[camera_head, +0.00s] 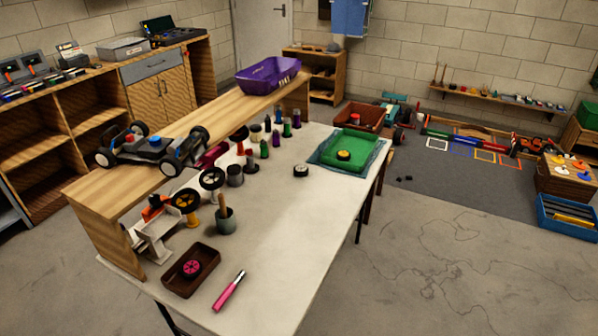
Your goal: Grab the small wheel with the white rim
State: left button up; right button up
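A small dark wheel with a white rim (300,170) lies flat on the white table (285,225), right of the rows of small bottles and left of the green tray. A larger wheel with pale spokes (211,178) stands near the wooden shelf. A wheel with a yellow rim (186,200) is beside it. A small yellow-rimmed wheel (344,155) lies in the green tray (357,146). A pink-rimmed wheel (191,268) lies in a brown tray (205,284). Neither of my grippers is in view.
A pink-handled tool (229,291) lies near the table's front. A grey cup (226,224) and several small bottles (276,138) stand along the shelf side. The table's middle is clear.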

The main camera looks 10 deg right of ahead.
aim_at(301, 171)
jog(key=i+l+u, duration=0.1)
jog(key=l+u, duration=0.3)
jog(key=l, duration=0.75)
jog(key=k+l+u, duration=0.1)
jog(key=l+u, duration=0.3)
jog(key=l, duration=0.7)
jog(key=l+u, duration=0.2)
jog(key=l, duration=0.9)
jog(key=k+l+u, duration=0.2)
jog(key=l, duration=0.85)
jog(key=i, duration=0.1)
